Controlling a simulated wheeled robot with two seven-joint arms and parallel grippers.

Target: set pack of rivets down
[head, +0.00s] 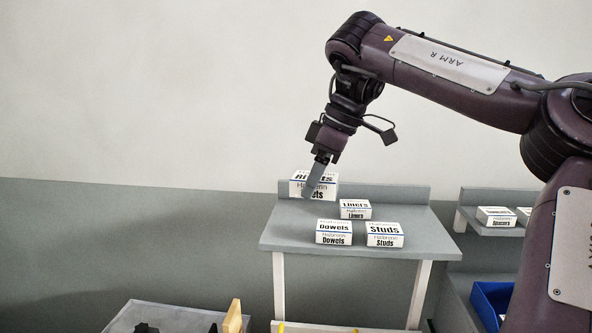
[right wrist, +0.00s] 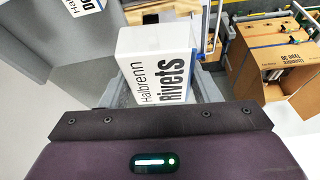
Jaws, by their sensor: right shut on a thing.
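The pack of rivets (head: 329,188) is a white box with black lettering and a blue stripe, at the back left corner of the grey raised shelf (head: 290,236). My right gripper (head: 316,180) is shut on it from above, and a finger covers part of its lettering. In the right wrist view the pack (right wrist: 155,70) is in front of the gripper, its Rivets label showing. Whether its underside touches the shelf I cannot tell. My left gripper is not in view.
White packs of liners (head: 355,209), dowels (head: 333,232) and studs (head: 384,234) stand on the shelf to the right and in front. The shelf's front left is bare. A lower shelf at right holds a spacers pack (head: 496,217). A blue bin (head: 490,302) is below it.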

